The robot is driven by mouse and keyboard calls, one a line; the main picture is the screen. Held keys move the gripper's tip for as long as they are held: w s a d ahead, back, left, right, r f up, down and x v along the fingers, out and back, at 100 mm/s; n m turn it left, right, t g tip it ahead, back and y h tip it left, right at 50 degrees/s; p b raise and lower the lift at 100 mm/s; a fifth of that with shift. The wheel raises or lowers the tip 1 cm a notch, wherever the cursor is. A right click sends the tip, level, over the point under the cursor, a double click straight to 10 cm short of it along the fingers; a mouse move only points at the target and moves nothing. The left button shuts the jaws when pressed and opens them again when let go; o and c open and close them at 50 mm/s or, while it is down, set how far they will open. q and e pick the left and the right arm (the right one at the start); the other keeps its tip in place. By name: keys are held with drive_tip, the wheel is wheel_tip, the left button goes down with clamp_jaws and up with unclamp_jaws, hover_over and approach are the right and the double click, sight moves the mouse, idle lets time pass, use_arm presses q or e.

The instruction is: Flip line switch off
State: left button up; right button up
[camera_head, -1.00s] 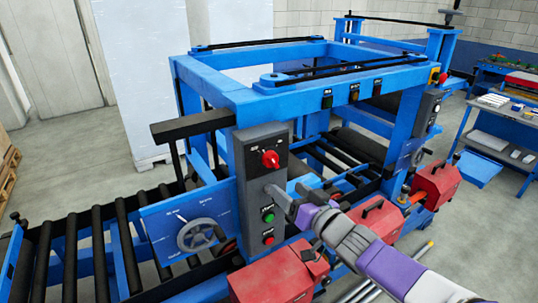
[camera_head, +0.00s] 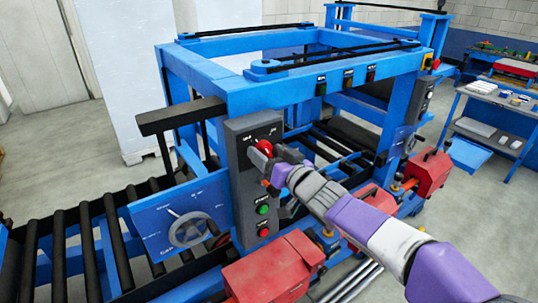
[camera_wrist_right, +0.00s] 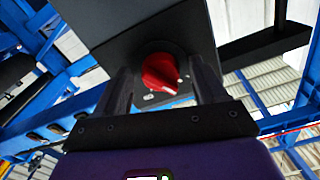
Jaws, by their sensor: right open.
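The line switch is a red rotary knob (camera_head: 264,148) on the upper part of a dark grey control box (camera_head: 240,185). In the right wrist view the red knob (camera_wrist_right: 161,73) lies between the two dark fingers of my right gripper (camera_wrist_right: 163,85), with a white mark on its lower right side. My right gripper (camera_head: 267,163) is open at the box face, its fingers on either side of the knob; I cannot tell whether they touch it. In the head view the gripper partly hides the knob. My left gripper is not in view.
A green button (camera_head: 264,209) and a red button (camera_head: 264,231) sit below on the same box. A blue machine frame (camera_head: 225,90), a handwheel (camera_head: 190,230), black rollers (camera_head: 65,245) and red motor boxes (camera_head: 275,270) surround it.

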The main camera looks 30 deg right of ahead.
drive_tip(key=c, duration=1.1)
drive_tip(key=shift+o, duration=0.2)
drive_tip(key=shift+n+b, duration=0.5)
drive_tip(key=shift+n, duration=1.1)
drive_tip(key=o, duration=1.1)
drive_tip(key=shift+c, duration=0.2)
